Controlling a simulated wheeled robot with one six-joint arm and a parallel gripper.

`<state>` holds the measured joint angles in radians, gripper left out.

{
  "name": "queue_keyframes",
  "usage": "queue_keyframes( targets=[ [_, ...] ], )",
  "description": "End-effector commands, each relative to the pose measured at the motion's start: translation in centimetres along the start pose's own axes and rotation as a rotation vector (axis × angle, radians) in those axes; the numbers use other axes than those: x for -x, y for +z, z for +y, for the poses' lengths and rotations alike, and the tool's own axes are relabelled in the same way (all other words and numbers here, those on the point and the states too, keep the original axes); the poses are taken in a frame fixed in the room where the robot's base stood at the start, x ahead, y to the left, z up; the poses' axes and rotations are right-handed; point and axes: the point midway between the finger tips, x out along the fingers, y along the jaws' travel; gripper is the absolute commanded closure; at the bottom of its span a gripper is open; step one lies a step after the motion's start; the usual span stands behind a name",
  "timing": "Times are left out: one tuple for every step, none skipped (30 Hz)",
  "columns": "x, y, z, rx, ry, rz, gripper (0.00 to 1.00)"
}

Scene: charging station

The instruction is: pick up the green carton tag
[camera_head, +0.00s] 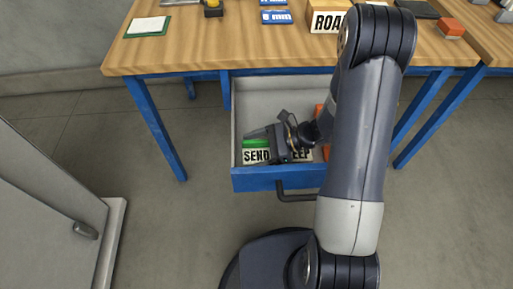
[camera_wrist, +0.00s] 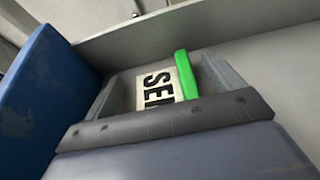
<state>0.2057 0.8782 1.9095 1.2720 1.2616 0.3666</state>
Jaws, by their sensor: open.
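The green carton tag (camera_head: 256,142) has a green top edge and a pale face with black letters reading "SEND". It stands inside the open drawer (camera_head: 262,180), near the drawer's front. In the wrist view the green carton tag (camera_wrist: 158,88) shows "SE" and part of another letter, with its green edge to the right. My gripper (camera_head: 266,142) is inside the drawer at the tag, with its jaws open. In the wrist view my gripper (camera_wrist: 165,85) has one finger on each side of the tag. I cannot tell whether either finger touches it.
A second lettered tag (camera_head: 302,155), partly hidden, stands to the right in the drawer, near orange pieces (camera_head: 320,110). The drawer's blue front (camera_wrist: 35,95) is close at left in the wrist view. The wooden tabletop (camera_head: 200,50) is above; a cabinet door (camera_head: 45,215) stands at left.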

Motion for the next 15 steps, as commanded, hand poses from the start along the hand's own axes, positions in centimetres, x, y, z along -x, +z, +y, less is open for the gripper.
queue_keyframes(
  targets=[
    [0.02, 0.0, 0.0, 0.0, 0.0, 0.0, 0.12],
    [0.02, 0.01, 0.0, 0.0, 0.0, 0.0, 0.13],
    [0.03, 0.01, 0.0, 0.0, 0.0, 0.0, 0.17],
    [0.03, 0.0, 0.0, 0.0, 0.0, 0.0, 0.19],
    [0.04, 0.01, 0.0, 0.0, 0.0, 0.0, 0.22],
    [0.04, 0.0, 0.0, 0.0, 0.0, 0.0, 0.25],
    [0.04, 0.01, -0.01, 0.0, 0.0, 0.0, 0.27],
    [0.04, 0.0, 0.0, 0.0, 0.0, 0.0, 0.3],
    [0.05, 0.01, -0.01, 0.0, 0.0, 0.0, 0.33],
    [0.05, 0.0, -0.01, 0.0, 0.0, 0.0, 0.36],
    [0.05, 0.01, -0.01, 0.0, 0.0, 0.0, 0.38],
    [0.05, 0.01, -0.01, 0.0, 0.0, 0.0, 0.41],
    [0.05, 0.0, -0.01, 0.0, 0.0, 0.0, 0.44],
    [0.05, 0.0, -0.01, 0.0, 0.0, 0.0, 0.46],
    [0.05, 0.01, -0.01, 0.0, 0.0, 0.0, 0.49]
  ],
)
